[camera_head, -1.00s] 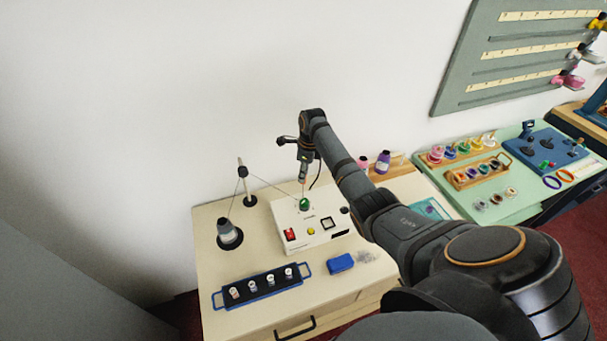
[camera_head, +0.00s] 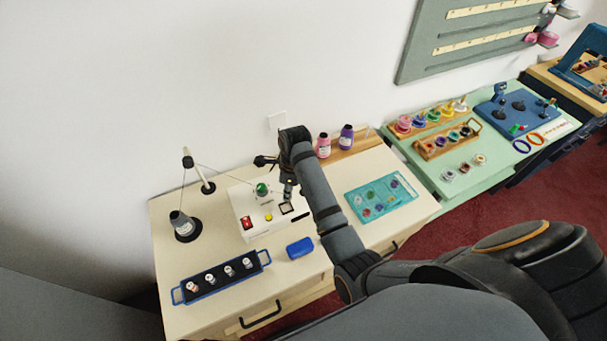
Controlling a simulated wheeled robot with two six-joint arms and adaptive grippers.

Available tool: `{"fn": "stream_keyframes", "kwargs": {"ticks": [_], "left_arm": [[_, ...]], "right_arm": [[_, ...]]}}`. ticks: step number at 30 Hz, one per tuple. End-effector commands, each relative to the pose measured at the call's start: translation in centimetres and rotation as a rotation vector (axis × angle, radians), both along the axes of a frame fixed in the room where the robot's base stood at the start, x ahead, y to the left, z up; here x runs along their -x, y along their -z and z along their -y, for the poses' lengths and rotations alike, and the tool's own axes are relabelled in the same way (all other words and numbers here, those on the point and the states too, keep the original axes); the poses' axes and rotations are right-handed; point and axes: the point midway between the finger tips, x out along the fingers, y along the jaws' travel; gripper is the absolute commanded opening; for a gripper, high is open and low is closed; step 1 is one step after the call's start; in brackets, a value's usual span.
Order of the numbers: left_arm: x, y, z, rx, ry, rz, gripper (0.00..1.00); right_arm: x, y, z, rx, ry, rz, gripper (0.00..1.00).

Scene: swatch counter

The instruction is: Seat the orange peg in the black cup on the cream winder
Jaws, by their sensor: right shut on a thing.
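The cream winder (camera_head: 250,231) is a pale box with a green knob (camera_head: 262,189), a red switch, a yellow button and a black-framed square on top. My right gripper (camera_head: 288,194) is over the winder's top, right of the green knob. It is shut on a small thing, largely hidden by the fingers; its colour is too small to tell. I cannot pick out the orange peg for sure. The black cup does not show clearly; the winder's back right corner is behind my right gripper and arm. My left gripper is not in view.
A blue-rimmed black tray (camera_head: 222,279) of small spools and a blue block (camera_head: 300,248) lie in front. A dark cone (camera_head: 182,224) and a thread post (camera_head: 198,170) stand left. A teal mat (camera_head: 382,200) and bottles (camera_head: 346,137) are right.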

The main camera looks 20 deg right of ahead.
Motion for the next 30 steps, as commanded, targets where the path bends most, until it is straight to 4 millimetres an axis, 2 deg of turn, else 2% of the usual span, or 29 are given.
{"fn": "stream_keyframes", "kwargs": {"ticks": [6, 9, 12, 19, 23, 30], "left_arm": [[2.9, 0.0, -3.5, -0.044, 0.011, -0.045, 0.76], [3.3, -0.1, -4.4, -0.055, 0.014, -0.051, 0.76], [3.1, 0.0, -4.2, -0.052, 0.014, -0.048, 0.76], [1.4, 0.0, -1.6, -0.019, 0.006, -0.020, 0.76], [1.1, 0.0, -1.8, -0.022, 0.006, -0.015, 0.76], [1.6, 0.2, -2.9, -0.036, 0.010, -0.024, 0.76]], "right_arm": [[-0.1, 0.5, 0.1, 0.001, 0.000, -0.001, 0.05], [-0.1, 1.0, 0.1, 0.001, 0.000, -0.001, 0.05], [-0.1, 1.6, 0.1, 0.001, 0.000, -0.001, 0.05], [-0.1, 2.9, 0.1, 0.002, 0.001, -0.001, 0.05], [-0.1, 3.7, 0.1, 0.001, 0.001, 0.000, 0.05], [-0.1, 4.9, 0.1, 0.000, 0.001, 0.001, 0.05]]}}
